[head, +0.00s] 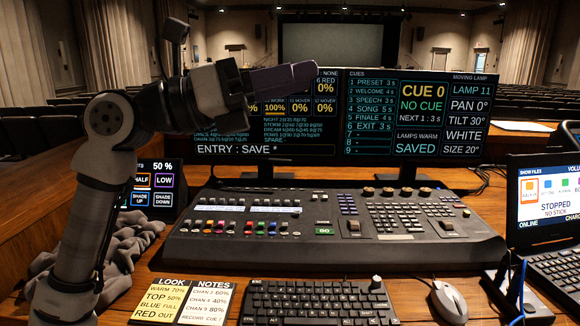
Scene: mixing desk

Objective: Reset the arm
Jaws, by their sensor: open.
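My arm rises along the left side of the head view and bends over to the right at its elbow. My gripper (300,76) is at the end of it, dark and seen side-on, in front of the upper part of the left monitor. It is open, and I see nothing held in it. It is above the mixing desk (330,226) and apart from it.
Two monitors (424,115) stand behind the desk; the right one reads CUE 0 and SAVED. A keyboard (318,300), a mouse (449,300) and note cards (182,300) lie in front. A laptop (545,200) is right, a small touch screen (152,188) and grey cloth (130,245) left.

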